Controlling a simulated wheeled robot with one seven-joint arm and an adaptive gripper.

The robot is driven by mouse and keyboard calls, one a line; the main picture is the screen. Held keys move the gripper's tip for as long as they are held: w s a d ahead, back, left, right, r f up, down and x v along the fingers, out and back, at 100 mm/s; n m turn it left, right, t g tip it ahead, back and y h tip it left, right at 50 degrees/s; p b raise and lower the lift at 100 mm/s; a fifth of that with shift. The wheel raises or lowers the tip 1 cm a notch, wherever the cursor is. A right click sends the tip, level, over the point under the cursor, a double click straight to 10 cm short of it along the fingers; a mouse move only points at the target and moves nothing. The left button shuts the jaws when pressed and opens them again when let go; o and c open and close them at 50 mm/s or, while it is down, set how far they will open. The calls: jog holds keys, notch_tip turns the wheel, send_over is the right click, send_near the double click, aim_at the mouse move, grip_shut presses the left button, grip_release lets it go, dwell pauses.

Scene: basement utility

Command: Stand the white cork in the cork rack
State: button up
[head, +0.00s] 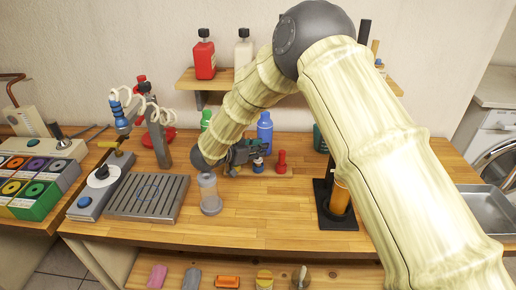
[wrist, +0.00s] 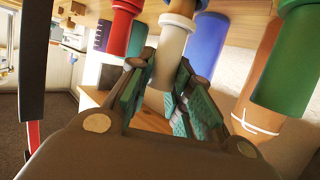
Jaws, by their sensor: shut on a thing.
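The white cork (wrist: 170,50) is a pale cylinder between the fingers of my gripper (wrist: 158,95) in the wrist view. My gripper is shut on it. Orange and blue bands show at its end near the wooden surface; I cannot tell whether they belong to it. In the head view my gripper (head: 247,152) is low over the back middle of the bench, and the cork is mostly hidden there. A red peg-like piece (head: 281,162) stands just right of it; a red piece (wrist: 121,28) also shows in the wrist view. I cannot make out the cork rack for certain.
A grooved grey tray (head: 148,197) lies left, with a jointed stand (head: 160,140) behind. A black stand (head: 337,212) holds an orange cylinder at right. The bench's front middle is clear.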

jog(key=shift+f, duration=0.45)
jog(key=shift+s+f, duration=0.1)
jog(key=shift+f, duration=0.1)
jog(key=shift+s+f+b, duration=0.3)
jog(key=shift+f+b, duration=0.15)
jog(key=shift+f, duration=0.2)
jog(key=shift+w+r+p, duration=0.1)
jog(key=shift+r+p, duration=0.25)
jog(key=shift+r, duration=0.05)
jog(key=shift+w+r+p, duration=0.2)
jog(key=shift+r+p, duration=0.2)
jog(key=shift+r, duration=0.05)
jog(key=shift+r+p, duration=0.4)
jog(key=shift+r, duration=0.05)
dwell(0.6)
